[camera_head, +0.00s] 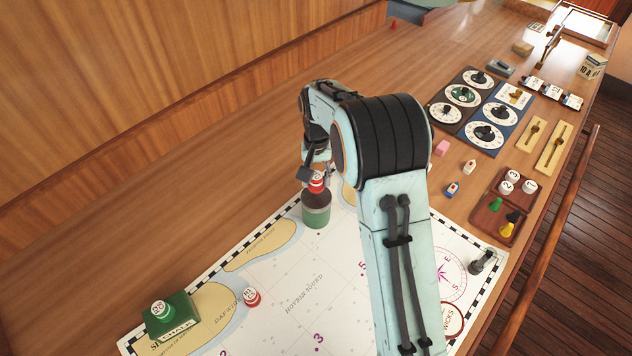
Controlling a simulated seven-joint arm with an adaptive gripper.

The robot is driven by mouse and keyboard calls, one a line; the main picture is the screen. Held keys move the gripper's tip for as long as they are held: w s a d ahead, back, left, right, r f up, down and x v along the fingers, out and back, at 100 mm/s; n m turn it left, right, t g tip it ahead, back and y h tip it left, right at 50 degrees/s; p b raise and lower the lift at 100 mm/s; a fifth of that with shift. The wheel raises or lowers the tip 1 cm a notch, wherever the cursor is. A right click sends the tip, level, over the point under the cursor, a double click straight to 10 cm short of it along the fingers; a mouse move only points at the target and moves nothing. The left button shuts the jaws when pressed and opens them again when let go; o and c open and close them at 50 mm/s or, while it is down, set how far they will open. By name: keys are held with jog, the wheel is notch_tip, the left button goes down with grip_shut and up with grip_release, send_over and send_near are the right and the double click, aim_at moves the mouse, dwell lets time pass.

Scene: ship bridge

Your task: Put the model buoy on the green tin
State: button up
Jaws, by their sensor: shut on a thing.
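My gripper (311,175) is at the upper middle of the head view, pointing down and shut on a small red and white buoy (317,183). The held buoy is right over the top of a round container (316,213) with a dark upper part and a green lower part. I cannot tell whether the buoy touches it. A green box-shaped tin (184,325) with lettering on its front stands at the lower left. A green and white numbered piece (161,309) sits on it. Another red and white buoy (251,297) stands on the chart. My arm hides part of the chart.
The chart (285,294) covers the front of the wooden desk. A dark fitting (483,262) stands at its right edge. Small boats (453,189), a piece tray (498,219) and dial panels (489,133) lie to the right. Bare desk lies left of the round container.

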aim_at(316, 187)
jog(key=shift+f, duration=1.6)
jog(key=o, duration=0.9)
jog(key=shift+f, duration=0.15)
jog(key=shift+c, duration=0.2)
